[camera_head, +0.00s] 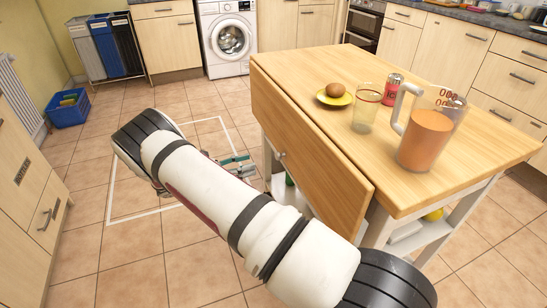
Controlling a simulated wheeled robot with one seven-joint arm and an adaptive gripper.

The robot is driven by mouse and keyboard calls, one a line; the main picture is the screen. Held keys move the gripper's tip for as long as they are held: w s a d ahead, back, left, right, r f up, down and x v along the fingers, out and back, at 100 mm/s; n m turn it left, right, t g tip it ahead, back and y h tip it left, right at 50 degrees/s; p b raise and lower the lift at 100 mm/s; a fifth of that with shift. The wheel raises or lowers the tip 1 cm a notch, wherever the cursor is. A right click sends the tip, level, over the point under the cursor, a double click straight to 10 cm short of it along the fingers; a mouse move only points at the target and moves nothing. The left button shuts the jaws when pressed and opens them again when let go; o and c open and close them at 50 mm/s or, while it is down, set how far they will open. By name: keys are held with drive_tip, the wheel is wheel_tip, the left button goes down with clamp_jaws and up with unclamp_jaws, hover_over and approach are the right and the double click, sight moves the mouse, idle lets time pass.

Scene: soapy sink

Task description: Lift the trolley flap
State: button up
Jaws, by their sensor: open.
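The wooden trolley (440,80) stands at the centre right. Its flap (310,150) hangs down along the left side of the top, with a small pale knob (281,154) on its face. My gripper (246,160) is open, low beside the left part of the flap, and looks apart from it. My arm crosses in front and hides part of the gripper and the flap's lower area. Nothing shows between the fingers.
On the trolley top are a glass jug (428,138) of orange drink, a glass (366,108), a red-and-silver can (392,92) and a yellow plate (326,98) with a brown round item. A blue basket (68,110) lies far left. Tiled floor is free left of the trolley.

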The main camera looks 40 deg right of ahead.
sight(276, 156)
drive_tip(key=x, duration=1)
drive_tip(key=shift+f, duration=0.1)
clamp_jaws()
